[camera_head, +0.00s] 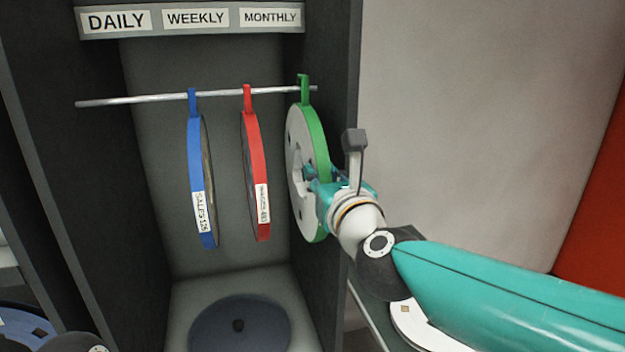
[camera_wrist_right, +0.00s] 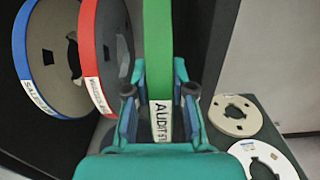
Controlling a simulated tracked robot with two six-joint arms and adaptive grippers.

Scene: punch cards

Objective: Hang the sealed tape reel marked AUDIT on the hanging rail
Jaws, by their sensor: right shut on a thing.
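The green-banded AUDIT reel (camera_head: 316,135) is upright at the right end of the metal hanging rail (camera_head: 150,99). Its green hook (camera_head: 304,88) is at the rail; I cannot tell whether the rail bears its weight. My right gripper (camera_head: 318,186) is shut on the reel's lower right rim. In the right wrist view the two fingers (camera_wrist_right: 160,105) stand on either side of the green band, with the AUDIT label (camera_wrist_right: 161,122) between them. The far side of the reel is hidden. My left gripper does not show clearly.
A blue reel (camera_head: 195,160) and a red reel (camera_head: 254,165) hang left of the green one, under a DAILY, WEEKLY, MONTHLY sign (camera_head: 196,18). A dark reel (camera_head: 240,325) lies on the cabinet floor. The cabinet's right wall (camera_head: 335,60) is close. Pale reels (camera_wrist_right: 236,116) lie on a surface outside.

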